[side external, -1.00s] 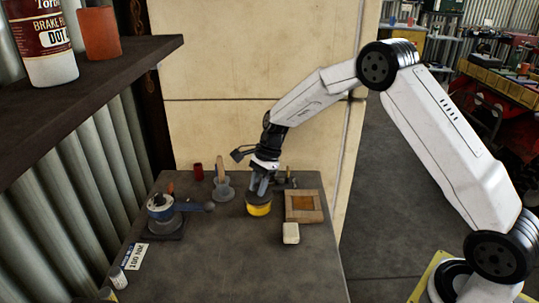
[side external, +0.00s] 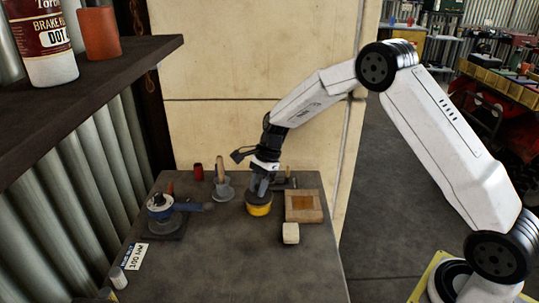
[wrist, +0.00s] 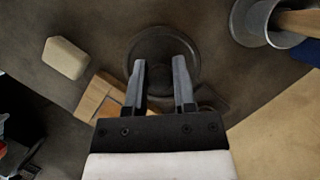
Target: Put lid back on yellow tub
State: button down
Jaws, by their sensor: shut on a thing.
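The yellow tub (side external: 259,210) stands on the dark bench top, near its middle. A dark round lid (wrist: 163,42) shows in the wrist view between and beyond my fingertips, and the tub below it is hidden there. In the side view the lid (side external: 258,197) is at the top of the tub; I cannot tell whether it is fully seated. My gripper (side external: 260,188) points down over the tub, and its two grey fingers also show in the wrist view (wrist: 161,68). The fingers are shut on the lid's raised middle part.
A wooden frame (side external: 317,207) stands close right of the tub, with a cream block (side external: 291,233) in front. A grey metal dish with a wooden handle (side external: 223,186) is left, near a red can (side external: 199,172). A blue vise-like tool (side external: 164,216) sits further left.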

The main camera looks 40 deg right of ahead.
dwell(0.3)
grip_release()
dwell(0.3)
jog(key=shift+r, duration=3.5)
jog(key=shift+c, duration=0.2)
grip_shut()
